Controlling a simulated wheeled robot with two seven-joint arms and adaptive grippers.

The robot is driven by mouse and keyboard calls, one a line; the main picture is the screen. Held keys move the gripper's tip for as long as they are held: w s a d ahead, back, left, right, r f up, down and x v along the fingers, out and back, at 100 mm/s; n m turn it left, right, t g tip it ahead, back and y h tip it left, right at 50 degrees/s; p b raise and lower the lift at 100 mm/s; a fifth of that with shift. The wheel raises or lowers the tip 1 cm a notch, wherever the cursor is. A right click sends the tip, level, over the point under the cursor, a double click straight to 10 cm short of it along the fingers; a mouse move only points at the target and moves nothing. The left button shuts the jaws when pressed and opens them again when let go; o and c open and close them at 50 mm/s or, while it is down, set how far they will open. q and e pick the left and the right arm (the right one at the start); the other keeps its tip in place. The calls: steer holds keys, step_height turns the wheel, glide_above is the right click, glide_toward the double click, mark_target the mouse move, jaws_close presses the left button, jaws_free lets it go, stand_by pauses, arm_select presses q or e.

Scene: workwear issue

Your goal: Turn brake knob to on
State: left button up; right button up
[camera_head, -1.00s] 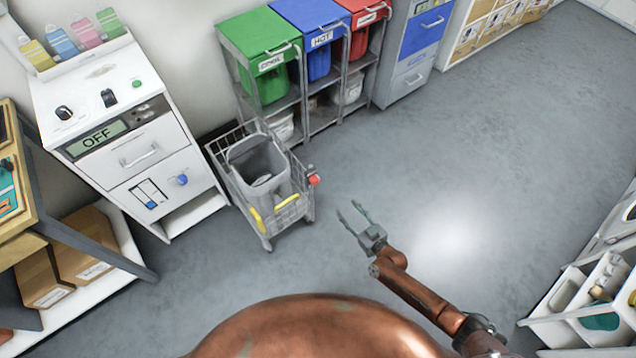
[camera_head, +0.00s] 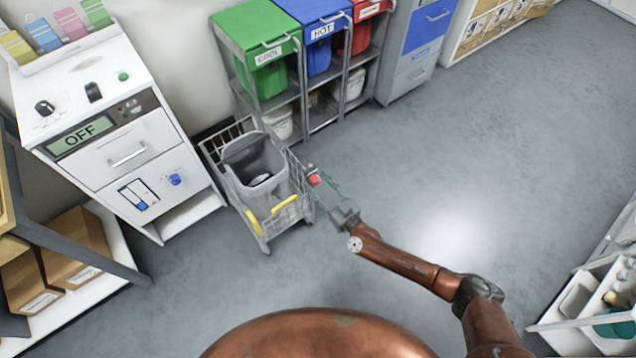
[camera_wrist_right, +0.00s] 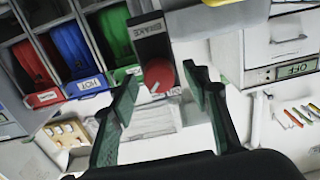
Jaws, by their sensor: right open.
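The red brake knob (camera_head: 314,178) sits at the right corner of the wire cart (camera_head: 291,215). In the right wrist view the round red knob (camera_wrist_right: 159,75) has a white pointer mark and sits below a dark plate (camera_wrist_right: 148,36) lettered BRAKE. My right gripper (camera_head: 325,188) is open, its fingertips close to the knob in the head view. In the right wrist view its two green-grey fingers (camera_wrist_right: 160,88) stand one on each side of the knob, with gaps showing. I cannot tell whether they reach past its face. My left gripper is not in view.
The cart carries a grey bin (camera_head: 255,170) and has yellow handle grips. A white cabinet (camera_head: 165,152) with an OFF display stands left of it. Green (camera_head: 262,55), blue and red bins stand in a rack behind. The floor (camera_head: 480,150) to the right is clear.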

steer(key=c, duration=1.2)
steer(key=shift+o, duration=0.2)
